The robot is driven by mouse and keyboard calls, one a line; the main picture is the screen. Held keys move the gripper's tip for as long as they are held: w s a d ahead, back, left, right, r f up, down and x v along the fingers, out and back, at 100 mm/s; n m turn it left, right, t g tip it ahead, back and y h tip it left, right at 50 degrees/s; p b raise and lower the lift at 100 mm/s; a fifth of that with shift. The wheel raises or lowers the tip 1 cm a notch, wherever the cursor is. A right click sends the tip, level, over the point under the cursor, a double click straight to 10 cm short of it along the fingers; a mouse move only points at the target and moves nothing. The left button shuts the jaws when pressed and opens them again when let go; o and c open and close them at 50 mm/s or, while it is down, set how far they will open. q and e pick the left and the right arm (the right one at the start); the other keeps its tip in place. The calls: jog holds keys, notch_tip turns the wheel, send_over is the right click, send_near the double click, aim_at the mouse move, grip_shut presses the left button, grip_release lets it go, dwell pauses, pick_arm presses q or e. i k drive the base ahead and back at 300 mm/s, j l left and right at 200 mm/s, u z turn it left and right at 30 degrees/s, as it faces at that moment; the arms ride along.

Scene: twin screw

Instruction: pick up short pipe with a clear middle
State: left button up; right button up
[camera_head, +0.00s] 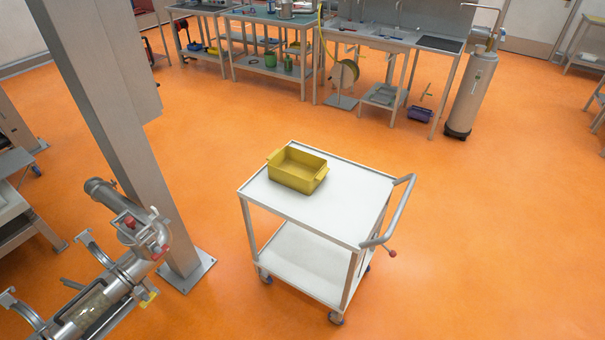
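A metal pipe assembly (122,272) runs up from the bottom left corner. A section of it with a clear, glassy middle (88,308) sits near the bottom edge, between metal end fittings. Open curved clamps (95,250) stand beside the pipe. The lower end of the clear section is cut off by the frame. Neither of my grippers is in view.
A white two-shelf cart (345,205) with a grey handle (392,215) stands mid-floor, holding an empty-looking yellow bin (297,169). A grey column (130,130) rises beside the pipe. Workbenches (270,62) line the back. Orange floor is clear at right.

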aim_at(74, 324)
jog(key=u, duration=1.9)
